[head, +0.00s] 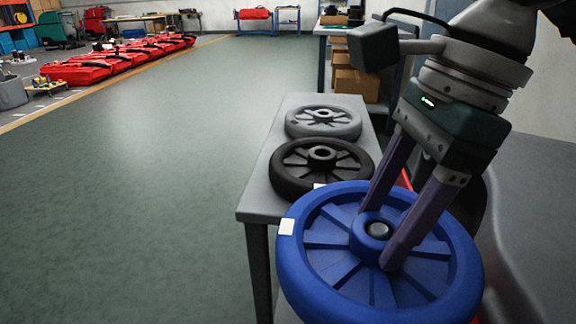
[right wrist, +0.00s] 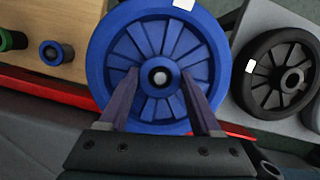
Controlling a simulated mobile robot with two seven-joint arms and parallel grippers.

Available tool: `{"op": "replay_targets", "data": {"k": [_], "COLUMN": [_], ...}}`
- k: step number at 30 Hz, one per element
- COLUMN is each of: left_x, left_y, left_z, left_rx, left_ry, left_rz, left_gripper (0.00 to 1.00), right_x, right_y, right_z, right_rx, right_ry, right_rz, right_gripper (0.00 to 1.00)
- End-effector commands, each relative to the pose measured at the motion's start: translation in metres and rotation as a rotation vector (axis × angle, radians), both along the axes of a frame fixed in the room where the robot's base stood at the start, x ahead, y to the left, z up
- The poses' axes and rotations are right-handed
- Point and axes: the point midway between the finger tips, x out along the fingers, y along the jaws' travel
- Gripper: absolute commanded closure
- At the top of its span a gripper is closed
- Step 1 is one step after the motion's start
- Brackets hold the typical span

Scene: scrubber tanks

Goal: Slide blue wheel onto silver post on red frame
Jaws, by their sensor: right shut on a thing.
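The blue wheel (head: 303,257) is a large spoked wheel with a white tag, lying roughly flat at the bottom right of the head view. It also fills the top middle of the right wrist view (right wrist: 97,55). My right gripper (head: 382,228) is shut on its raised hub, one finger on each side. A round silver-grey tip (right wrist: 161,78) shows in the hub's hole; it looks like the silver post's end, but the wheel hides its seating depth. The red frame (right wrist: 45,88) shows as red strips behind the wheel. My left gripper is not in view.
A black wheel (head: 285,183) and a grey wheel (head: 303,132) lie on a narrow grey table (head: 256,202). A blue-collared peg (right wrist: 52,53) stands left in the wrist view. Open floor (head: 140,200) lies left; red cases (head: 85,70) are far back.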

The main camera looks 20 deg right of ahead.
Motion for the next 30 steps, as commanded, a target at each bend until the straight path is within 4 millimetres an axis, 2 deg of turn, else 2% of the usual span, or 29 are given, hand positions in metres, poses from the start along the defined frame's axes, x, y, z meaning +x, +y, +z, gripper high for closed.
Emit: {"op": "replay_targets", "data": {"k": [30], "left_x": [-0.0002], "left_y": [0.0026], "left_z": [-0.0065], "left_rx": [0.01], "left_ry": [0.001], "left_rz": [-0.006], "left_gripper": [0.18], "right_x": [0.0009], "right_y": [0.0002], "right_z": [-0.0035], "right_rx": [0.002], "right_ry": [-0.004], "right_rz": [0.0], "right_gripper": [1.0]}}
